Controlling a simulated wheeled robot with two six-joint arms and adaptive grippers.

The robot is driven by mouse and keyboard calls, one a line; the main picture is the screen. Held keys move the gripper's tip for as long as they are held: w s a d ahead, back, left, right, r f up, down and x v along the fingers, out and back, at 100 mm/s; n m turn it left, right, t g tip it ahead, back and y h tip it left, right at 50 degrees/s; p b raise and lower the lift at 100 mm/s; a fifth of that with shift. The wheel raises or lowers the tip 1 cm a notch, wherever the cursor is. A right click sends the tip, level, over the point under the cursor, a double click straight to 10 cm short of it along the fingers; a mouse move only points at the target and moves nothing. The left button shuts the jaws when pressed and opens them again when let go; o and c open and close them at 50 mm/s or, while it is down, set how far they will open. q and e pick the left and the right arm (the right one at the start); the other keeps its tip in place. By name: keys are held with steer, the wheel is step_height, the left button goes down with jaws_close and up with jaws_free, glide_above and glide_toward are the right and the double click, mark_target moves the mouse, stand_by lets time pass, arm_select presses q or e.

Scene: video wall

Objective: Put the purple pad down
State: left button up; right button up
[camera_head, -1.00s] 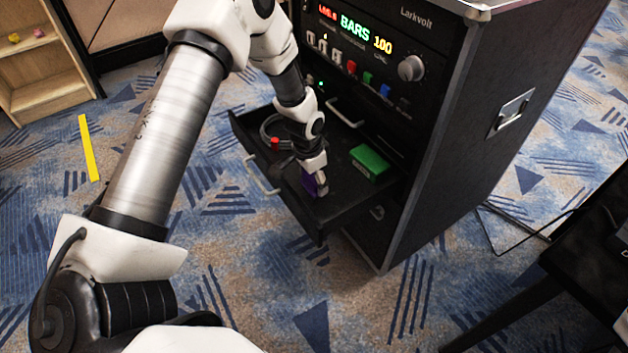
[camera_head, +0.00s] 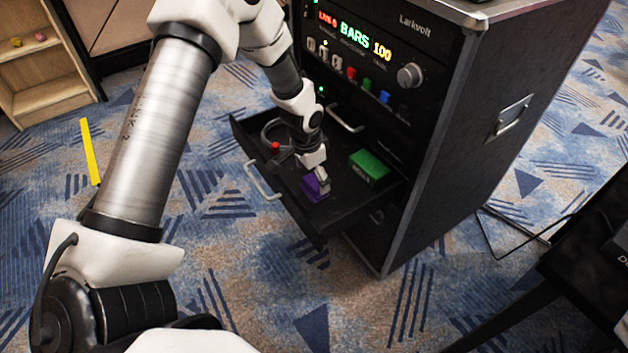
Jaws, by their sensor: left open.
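The purple pad (camera_head: 313,190) lies in the open black drawer (camera_head: 345,211) of the equipment case, near the drawer's front. My left gripper (camera_head: 322,181) is open and sits right at the pad's upper right side, partly covering it. I cannot tell whether a fingertip still touches the pad. My right gripper is not in view.
A green block (camera_head: 369,166) lies in the drawer to the right of the pad. A cable with a red end (camera_head: 275,146) lies at the drawer's left. The black case (camera_head: 455,130) rises behind. A yellow strip (camera_head: 89,151) is on the carpet.

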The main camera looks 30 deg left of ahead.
mark_target(309, 185)
arm_select(q)
step_height(309, 185, up, 8)
steer(key=s+p, duration=0.1)
steer(key=shift+a+r, duration=0.15)
steer(key=shift+r, duration=0.05)
stand_by(0.3)
